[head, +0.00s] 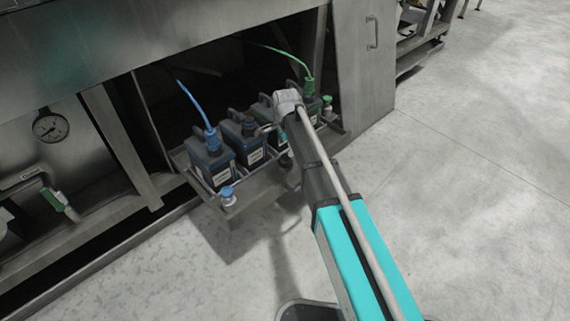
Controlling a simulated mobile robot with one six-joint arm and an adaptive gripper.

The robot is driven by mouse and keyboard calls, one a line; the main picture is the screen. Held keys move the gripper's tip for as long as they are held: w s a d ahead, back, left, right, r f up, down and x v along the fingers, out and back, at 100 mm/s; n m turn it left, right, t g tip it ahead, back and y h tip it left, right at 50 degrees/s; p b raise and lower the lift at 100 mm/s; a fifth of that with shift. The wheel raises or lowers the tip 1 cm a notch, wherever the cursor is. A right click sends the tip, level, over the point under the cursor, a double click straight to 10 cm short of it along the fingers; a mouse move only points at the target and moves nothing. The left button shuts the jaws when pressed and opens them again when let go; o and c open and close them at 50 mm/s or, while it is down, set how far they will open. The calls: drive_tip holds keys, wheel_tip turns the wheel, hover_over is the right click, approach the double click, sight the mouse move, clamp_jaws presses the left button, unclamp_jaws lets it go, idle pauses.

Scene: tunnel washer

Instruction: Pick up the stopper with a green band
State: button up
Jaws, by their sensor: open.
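A small pale stopper with a green band (327,104) stands at the right end of the tray, beside the dark can with the green hose. My arm reaches in from the lower right, and its wrist is over the right-hand cans. My gripper (286,158) is partly hidden behind the arm, low at the tray's front, left of and nearer than the green-banded stopper. It is open, and I see nothing held in it. Its fingertips are small and dark here.
Several dark cans stand on the metal tray (255,191), which juts from under the washer. A blue hose (191,99) and a green hose (285,53) enter two cans. A blue-banded stopper (227,195) stands at the front left.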

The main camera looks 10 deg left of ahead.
sight(285, 156)
drive_tip(key=shift+f, duration=0.15)
drive_tip(key=shift+a+f+b, duration=0.15)
drive_tip(key=shift+f+b, duration=2.3)
drive_tip(key=shift+b, duration=0.15)
clamp_jaws()
drive_tip(key=shift+r, duration=0.15)
wheel_tip(285, 156, up, 3)
drive_tip(key=p, duration=0.3)
drive_tip(key=shift+f, duration=0.2)
drive_tip(key=s+d+r+p, duration=0.5)
drive_tip(key=s+r+p, duration=0.5)
drive_tip(key=s, duration=0.3)
drive_tip(key=shift+d, duration=0.2)
drive_tip(key=shift+r+p, duration=2)
drive_tip(key=shift+r, duration=0.05)
idle(0.5)
